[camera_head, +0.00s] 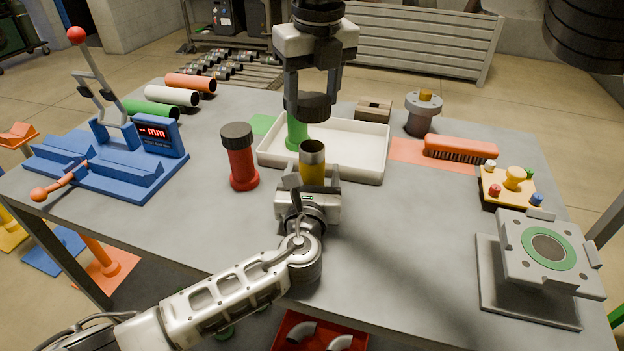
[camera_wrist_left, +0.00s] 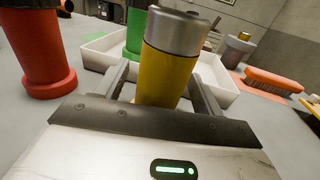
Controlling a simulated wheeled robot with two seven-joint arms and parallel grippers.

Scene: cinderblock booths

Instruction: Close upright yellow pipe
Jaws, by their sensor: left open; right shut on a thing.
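The yellow pipe (camera_head: 312,172) stands upright near the table's middle, with a bare metal top end that looks open. It also shows in the left wrist view (camera_wrist_left: 165,78). My left gripper (camera_head: 309,188) is open, its two fingers on either side of the pipe's lower part; contact cannot be told. My right gripper (camera_head: 313,88) points down from above, shut on a dark round cap (camera_head: 313,108). The cap is held above and apart from the yellow pipe's top, partly covering a green pipe (camera_head: 296,135) behind.
A red pipe (camera_head: 241,165) with a dark cap stands to the left. A white tray (camera_head: 375,160) is behind the yellow pipe. A blue gauge fixture (camera_head: 110,165) is at left, a grey plate fixture (camera_head: 535,285) at right. The table's front middle is mostly clear.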

